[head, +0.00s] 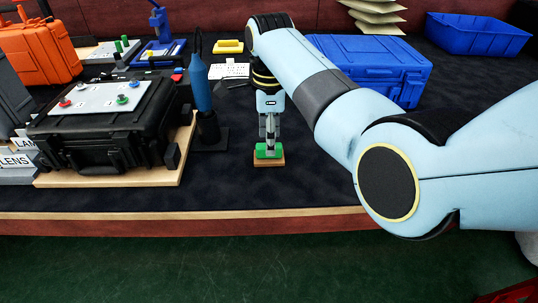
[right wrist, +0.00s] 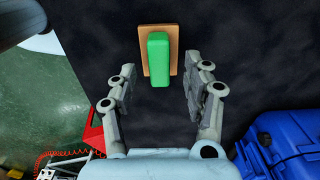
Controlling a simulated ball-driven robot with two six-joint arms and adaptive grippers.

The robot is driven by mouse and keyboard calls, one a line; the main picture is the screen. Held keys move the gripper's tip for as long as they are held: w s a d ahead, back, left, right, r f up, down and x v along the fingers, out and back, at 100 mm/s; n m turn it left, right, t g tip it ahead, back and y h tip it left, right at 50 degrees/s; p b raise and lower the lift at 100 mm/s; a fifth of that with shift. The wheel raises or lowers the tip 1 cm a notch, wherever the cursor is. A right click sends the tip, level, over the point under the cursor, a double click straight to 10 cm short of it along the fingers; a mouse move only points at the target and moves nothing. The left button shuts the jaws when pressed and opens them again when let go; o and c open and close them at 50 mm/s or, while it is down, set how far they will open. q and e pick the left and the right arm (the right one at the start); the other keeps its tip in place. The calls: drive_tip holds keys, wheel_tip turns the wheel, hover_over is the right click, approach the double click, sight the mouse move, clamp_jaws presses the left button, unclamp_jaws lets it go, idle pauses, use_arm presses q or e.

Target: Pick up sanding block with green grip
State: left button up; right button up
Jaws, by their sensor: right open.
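The sanding block (head: 268,162) lies on the dark table top near its front edge, with a green grip (head: 267,150) on a tan base. In the right wrist view the green grip (right wrist: 159,59) sits on its tan base (right wrist: 144,38), between and slightly beyond the fingertips. My right gripper (head: 269,140) points down just above the block. It also shows in the right wrist view (right wrist: 158,75), open, with one finger on each side of the grip and gaps on both sides. My left gripper is not in either view.
A black case with coloured knobs (head: 97,102) stands on a wooden board to the left. A blue-topped tool (head: 201,85) stands upright beside it. A blue case (head: 385,62) and a blue bin (head: 475,35) are behind on the right. The table's front edge (head: 130,214) is close.

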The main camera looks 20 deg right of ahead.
wheel_tip(320, 180, down, 3)
drive_tip(key=shift+a+f+b, duration=0.1)
drive_tip(key=shift+b, duration=0.2)
clamp_jaws()
